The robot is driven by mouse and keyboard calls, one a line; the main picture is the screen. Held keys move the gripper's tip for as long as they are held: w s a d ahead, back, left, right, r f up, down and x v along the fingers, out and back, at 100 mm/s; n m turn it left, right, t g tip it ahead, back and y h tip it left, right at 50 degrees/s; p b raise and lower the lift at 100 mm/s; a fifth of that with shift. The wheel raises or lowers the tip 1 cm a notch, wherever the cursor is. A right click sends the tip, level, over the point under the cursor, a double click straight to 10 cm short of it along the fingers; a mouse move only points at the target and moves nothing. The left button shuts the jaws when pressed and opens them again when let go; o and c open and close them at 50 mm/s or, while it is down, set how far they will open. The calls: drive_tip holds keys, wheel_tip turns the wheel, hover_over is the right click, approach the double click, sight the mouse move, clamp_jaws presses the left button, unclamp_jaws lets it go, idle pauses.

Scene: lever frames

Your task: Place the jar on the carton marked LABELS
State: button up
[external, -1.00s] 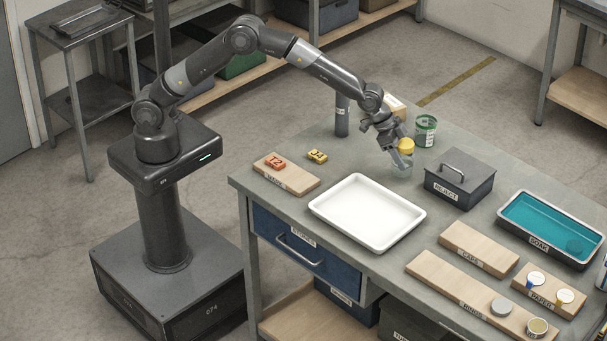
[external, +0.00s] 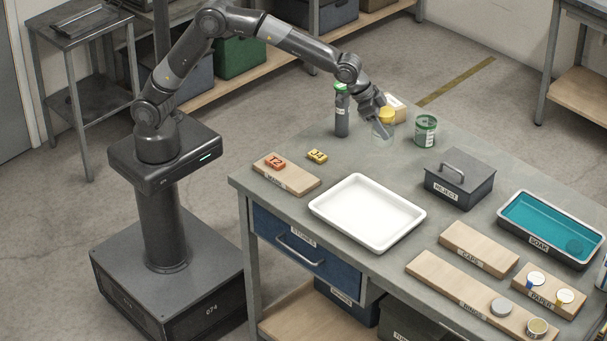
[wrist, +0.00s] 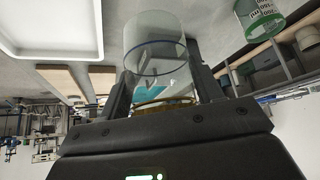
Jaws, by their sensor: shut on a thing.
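The jar (external: 383,130) is clear glass with a yellow lid. My gripper (external: 384,117) is shut on it near the lid and holds it upright or nearly so, toward the back of the bench. In the wrist view the jar's clear body (wrist: 155,45) sits between the two dark fingers of my gripper (wrist: 162,85). A light brown carton (external: 397,103) with a white label stands just behind the jar, partly hidden by the jar and gripper. Its lettering is too small to read. I cannot tell the exact gap between jar and carton.
A jar with green bands (external: 425,131) stands right of the held jar. A dark cylinder with a green top (external: 341,110) stands left. A lidded grey box (external: 459,180), a white tray (external: 340,222) and a teal-filled tub (external: 515,207) are nearer the front.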

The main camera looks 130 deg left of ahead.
drive_tip(key=s+a+r+n+g+y, duration=0.1)
drive_tip(key=s+a+r+n, duration=0.15)
drive_tip(key=s+a, duration=0.5)
drive_tip(key=s+a+r+n+g+y, duration=0.1)
drive_tip(key=s+a+r+n, duration=0.15)
drive_tip(key=s+a, duration=0.5)
drive_tip(key=shift+s+a+f, duration=0.65)
drive_tip(key=shift+a+f, duration=1.2)
drive_tip(key=shift+f, duration=0.05)
drive_tip(key=shift+s+a+f, duration=0.7)
drive_tip(key=shift+a+f, duration=1.2)
drive_tip(key=shift+f, duration=0.05)
drive_tip(key=shift+s+a+f, duration=0.65)
drive_tip(key=shift+a+f, duration=1.2)
drive_tip(key=shift+f, duration=0.05)
drive_tip(key=o, duration=1)
drive_tip(key=shift+f, duration=0.15)
drive_tip(key=shift+o, duration=0.2)
